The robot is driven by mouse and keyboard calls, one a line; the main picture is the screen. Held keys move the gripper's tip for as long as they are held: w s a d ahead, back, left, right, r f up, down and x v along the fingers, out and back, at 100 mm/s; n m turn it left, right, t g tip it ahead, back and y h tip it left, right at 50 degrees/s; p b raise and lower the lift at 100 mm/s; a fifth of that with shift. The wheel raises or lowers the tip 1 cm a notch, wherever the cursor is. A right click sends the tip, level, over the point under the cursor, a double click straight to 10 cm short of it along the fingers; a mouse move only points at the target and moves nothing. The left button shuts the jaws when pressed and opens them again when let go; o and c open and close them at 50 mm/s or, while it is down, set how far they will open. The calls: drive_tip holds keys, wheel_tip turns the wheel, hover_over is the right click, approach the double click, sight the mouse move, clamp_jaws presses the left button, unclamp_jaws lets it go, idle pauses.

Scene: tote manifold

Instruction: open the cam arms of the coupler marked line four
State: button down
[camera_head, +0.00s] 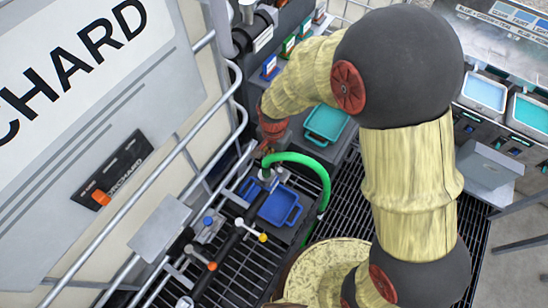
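My arm reaches up and over to the left, and its red wrist end (272,127) hangs above the black pipework. My gripper's fingers are too small and hidden to make out. A green hose (300,159) curves from a fitting just below the wrist down to the right. No line four mark is readable, and cam arms cannot be made out. A black manifold pipe (228,250) carries several small handles with blue, orange, yellow and white ends.
A blue tray (282,206) sits right of the pipe, and a teal tray (326,121) is beyond it. Metal railings (150,186) and a white ORCHARD tote (60,150) close off the left. Dark grating (345,205) covers the floor. More bins (484,93) stand at the right.

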drive_tip(key=shift+w+d, duration=0.1)
idle(0.3)
drive_tip(key=shift+w+d+f+g+y, duration=0.3)
drive_tip(key=shift+w+f+g+y, duration=0.5)
drive_tip(key=shift+g, duration=0.95)
drive_tip(key=shift+w+d+f+g+y, duration=0.35)
drive_tip(key=shift+f+g+y, duration=0.2)
drive_tip(key=shift+g+y, duration=0.9)
drive_tip(key=shift+w+d+f+g+y, duration=0.3)
drive_tip(key=shift+w+f+g+y, duration=0.35)
drive_tip(key=shift+g, duration=1.35)
drive_tip(key=shift+s, duration=0.1)
drive_tip(key=c, duration=1.9)
unclamp_jaws()
drive_tip(key=shift+o, duration=0.7)
